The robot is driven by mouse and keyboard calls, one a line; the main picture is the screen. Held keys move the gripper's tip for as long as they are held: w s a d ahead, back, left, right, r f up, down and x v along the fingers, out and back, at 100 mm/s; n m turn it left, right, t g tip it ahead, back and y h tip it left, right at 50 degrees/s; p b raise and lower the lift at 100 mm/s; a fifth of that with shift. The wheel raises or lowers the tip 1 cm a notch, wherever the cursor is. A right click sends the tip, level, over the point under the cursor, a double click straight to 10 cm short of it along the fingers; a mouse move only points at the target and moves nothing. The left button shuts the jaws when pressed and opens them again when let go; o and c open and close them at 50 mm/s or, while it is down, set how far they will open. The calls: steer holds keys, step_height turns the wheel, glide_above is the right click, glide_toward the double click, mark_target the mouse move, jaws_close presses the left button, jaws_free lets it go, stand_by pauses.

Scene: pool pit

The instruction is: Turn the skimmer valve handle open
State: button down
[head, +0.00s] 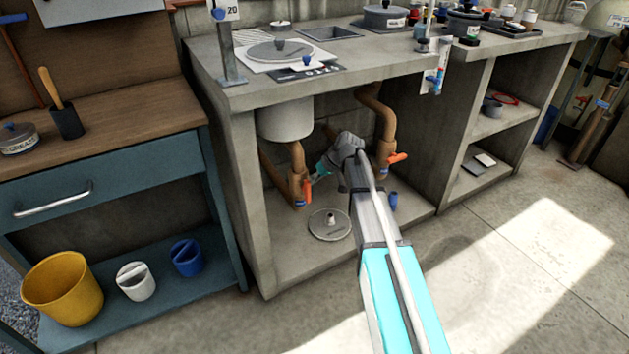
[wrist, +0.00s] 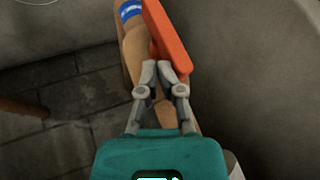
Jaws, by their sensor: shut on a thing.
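An orange valve handle (head: 307,190) sits on the left tan pipe (head: 298,160) under the counter. In the wrist view the orange handle (wrist: 168,40) lies slightly aslant to the tan pipe (wrist: 134,50), which carries a blue label (wrist: 130,10) too small to read. My gripper (head: 315,178) reaches in from the right to this handle. In the wrist view my gripper (wrist: 158,68) has its two grey fingertips closed together at the handle's near end. The fingers hide part of the handle and the valve body behind it.
A second orange handle (head: 398,157) is on the right tan pipe (head: 387,125), close beside my arm. A white basin (head: 286,118) hangs above the left pipe. A round lid (head: 330,224) and a blue item (head: 393,201) are on the cabinet floor. The concrete counter (head: 300,92) overhangs the arm.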

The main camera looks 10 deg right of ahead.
steer(key=shift+s+a+r+p, duration=0.1)
steer(key=shift+a+r+p, duration=0.25)
steer(key=shift+r, duration=0.3)
steer(key=shift+d, duration=0.2)
steer(key=d+r+p, duration=0.8)
steer(key=shift+s+d+r, duration=0.2)
steer(key=shift+s+d, duration=0.1)
steer(key=shift+s, duration=0.05)
stand_by(0.4)
stand_by(0.6)
